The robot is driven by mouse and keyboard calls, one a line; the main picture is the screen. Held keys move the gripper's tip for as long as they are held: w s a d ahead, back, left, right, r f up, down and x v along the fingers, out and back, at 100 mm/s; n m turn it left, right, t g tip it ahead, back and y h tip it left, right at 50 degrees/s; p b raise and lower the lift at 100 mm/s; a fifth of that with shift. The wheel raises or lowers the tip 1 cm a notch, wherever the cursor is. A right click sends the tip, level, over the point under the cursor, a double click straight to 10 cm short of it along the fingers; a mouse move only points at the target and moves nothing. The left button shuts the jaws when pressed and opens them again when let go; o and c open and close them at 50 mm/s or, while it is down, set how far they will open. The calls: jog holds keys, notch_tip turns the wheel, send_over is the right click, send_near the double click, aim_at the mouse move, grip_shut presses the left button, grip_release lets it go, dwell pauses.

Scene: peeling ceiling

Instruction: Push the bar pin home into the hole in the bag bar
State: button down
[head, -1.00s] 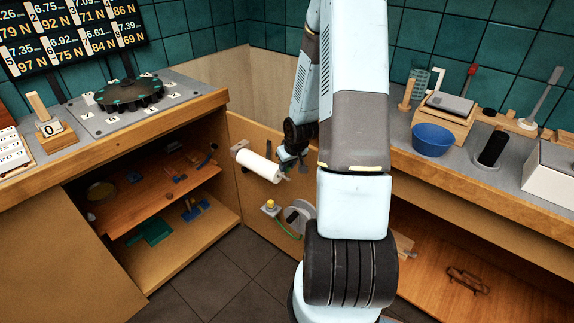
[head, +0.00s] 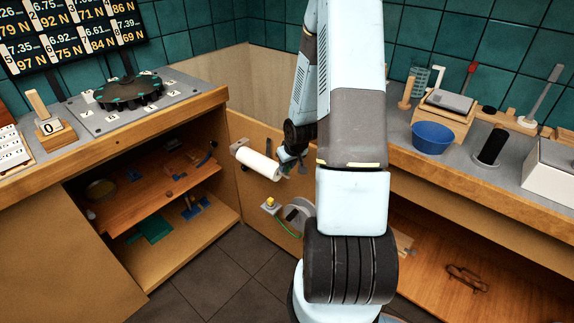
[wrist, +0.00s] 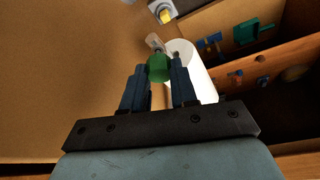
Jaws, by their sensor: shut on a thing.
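The white bag roll (head: 258,163) hangs on its bar on the tan cabinet door, with a grey bracket at its left end. It also shows in the wrist view (wrist: 197,72). My gripper (head: 290,158) is at the right end of the roll, partly hidden by my arm. In the wrist view my gripper (wrist: 158,68) has its two blue fingers shut on a green piece, which looks like the head of the bar pin (wrist: 158,69). The green piece is close beside the roll's end. The hole in the bar is hidden, and I cannot tell how far in the pin sits.
The door (head: 240,130) stands right behind the roll. Below are a yellow knob (head: 270,202) and a grey disc-shaped part with a green cord. An open cabinet with shelves (head: 150,190) is at left. A blue bowl (head: 433,138) stands on the right counter.

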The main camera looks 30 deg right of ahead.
jog(key=shift+f, duration=0.8)
jog(key=c, duration=0.8)
grip_release()
jog(key=w+v, duration=0.1)
jog(key=v, duration=1.6)
jog(key=shift+r, duration=0.4)
jog(key=shift+w, duration=0.1)
jog(key=s+a+r, duration=0.8)
jog(key=s+r, duration=0.2)
jog(key=r, duration=0.2)
jog(key=s+a+r+t, duration=0.1)
jog(key=s+a+r, duration=0.8)
jog(key=r, duration=0.3)
jog(key=shift+s+r, duration=0.35)
jog(key=shift+s, duration=0.1)
